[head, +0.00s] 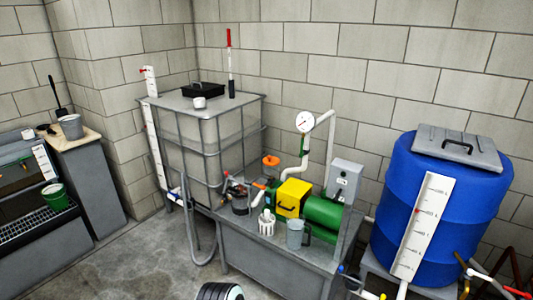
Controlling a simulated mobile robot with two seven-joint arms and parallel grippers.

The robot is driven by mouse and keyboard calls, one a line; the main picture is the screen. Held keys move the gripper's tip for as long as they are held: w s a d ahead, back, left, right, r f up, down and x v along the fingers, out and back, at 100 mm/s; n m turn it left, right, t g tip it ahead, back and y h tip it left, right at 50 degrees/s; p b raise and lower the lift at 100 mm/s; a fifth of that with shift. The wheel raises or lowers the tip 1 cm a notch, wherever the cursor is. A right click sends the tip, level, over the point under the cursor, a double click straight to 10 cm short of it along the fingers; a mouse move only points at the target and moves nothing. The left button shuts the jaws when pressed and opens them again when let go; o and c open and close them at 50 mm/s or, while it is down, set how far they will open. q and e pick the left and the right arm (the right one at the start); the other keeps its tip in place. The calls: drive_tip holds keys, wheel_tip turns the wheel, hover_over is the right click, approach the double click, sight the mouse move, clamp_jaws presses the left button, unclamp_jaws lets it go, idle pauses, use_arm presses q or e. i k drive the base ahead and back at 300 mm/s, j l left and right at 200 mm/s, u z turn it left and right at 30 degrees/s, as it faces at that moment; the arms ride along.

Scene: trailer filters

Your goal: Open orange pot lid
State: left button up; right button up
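An orange lid (271,160) shows in the head view near the middle, at the back of the grey metal bench. It appears to sit on top of a small pot whose body is mostly hidden behind the things in front and too small to make out.
The grey bench (262,257) carries a yellow box (292,198) with a black handle, a green cylinder (323,213), a grey bucket (295,234) and a white pipe. A caged tank (185,135) stands left, a blue barrel (456,212) right. Concrete floor is open at front left.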

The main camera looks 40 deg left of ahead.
sight(269, 160)
drive_tip(key=i+j, duration=0.15)
drive_tip(key=j, duration=0.2)
drive_tip(key=i+j, duration=0.1)
drive_tip(key=j, duration=0.25)
drive_tip(key=i+j, duration=0.15)
drive_tip(key=j, duration=0.2)
drive_tip(key=i+j, duration=0.1)
drive_tip(key=j, duration=0.25)
drive_tip(key=i+j, duration=0.15)
drive_tip(key=j, duration=0.2)
drive_tip(key=i+j, duration=0.1)
drive_tip(key=j, duration=0.25)
